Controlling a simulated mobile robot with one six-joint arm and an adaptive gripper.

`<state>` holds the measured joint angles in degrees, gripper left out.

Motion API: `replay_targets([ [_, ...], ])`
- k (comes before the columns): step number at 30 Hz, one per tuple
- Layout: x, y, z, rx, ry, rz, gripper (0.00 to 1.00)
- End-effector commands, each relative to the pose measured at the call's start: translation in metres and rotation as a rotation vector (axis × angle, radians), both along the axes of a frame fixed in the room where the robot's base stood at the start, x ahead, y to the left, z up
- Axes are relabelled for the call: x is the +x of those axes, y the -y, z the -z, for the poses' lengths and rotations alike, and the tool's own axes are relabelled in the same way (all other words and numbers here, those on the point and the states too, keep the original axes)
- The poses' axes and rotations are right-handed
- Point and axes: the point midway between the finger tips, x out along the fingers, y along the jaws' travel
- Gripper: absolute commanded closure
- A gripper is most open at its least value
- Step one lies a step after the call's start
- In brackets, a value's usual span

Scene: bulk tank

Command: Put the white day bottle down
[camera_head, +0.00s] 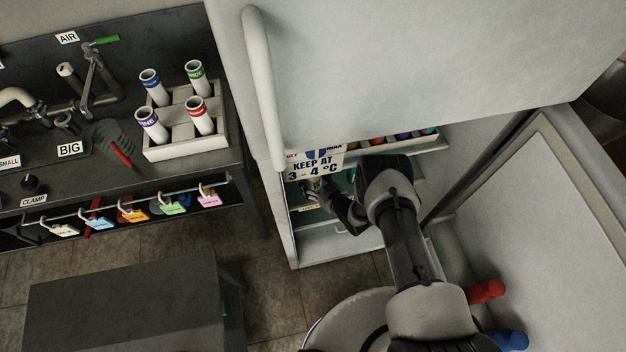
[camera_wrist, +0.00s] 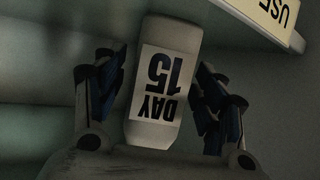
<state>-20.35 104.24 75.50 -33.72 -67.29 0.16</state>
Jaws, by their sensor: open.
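The white day bottle (camera_wrist: 165,85) shows in the wrist view with a label reading "DAY 15", upside down in the picture. My gripper (camera_wrist: 158,68) is open, with one finger on each side of the bottle. Gaps show between the fingers and the bottle. In the head view my gripper (camera_head: 322,190) reaches into the white fridge (camera_head: 326,245), at a shelf below the "KEEP AT 3-4 °C" sign (camera_head: 315,168). The bottle cannot be made out clearly there, and its base contact is unclear.
A label ending in "USE" (camera_wrist: 275,15) is at the wrist view's upper right. An upper fridge shelf (camera_head: 430,143) holds small coloured items. A white panel with a long handle (camera_head: 262,90) overhangs the opening. A bench with a tube rack (camera_head: 185,150) stands left.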

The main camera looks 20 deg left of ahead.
Motion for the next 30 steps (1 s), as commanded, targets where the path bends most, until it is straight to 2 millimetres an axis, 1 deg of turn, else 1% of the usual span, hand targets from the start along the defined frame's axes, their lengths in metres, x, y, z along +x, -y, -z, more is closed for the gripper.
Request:
replay_targets([
  [2, 0.0, 0.0, -0.005, 0.0, 0.0, 0.0, 0.35],
  [5, -0.008, 0.013, -0.01, -0.002, -0.003, 0.003, 0.35],
  [13, -0.039, 0.057, -0.034, -0.001, -0.002, 0.005, 0.35],
  [18, -0.055, 0.079, -0.044, -0.001, -0.002, 0.004, 0.35],
  [23, -0.063, 0.088, -0.048, 0.0, 0.0, 0.002, 0.35],
  [30, -0.065, 0.09, -0.049, 0.0, 0.0, -0.001, 0.35],
])
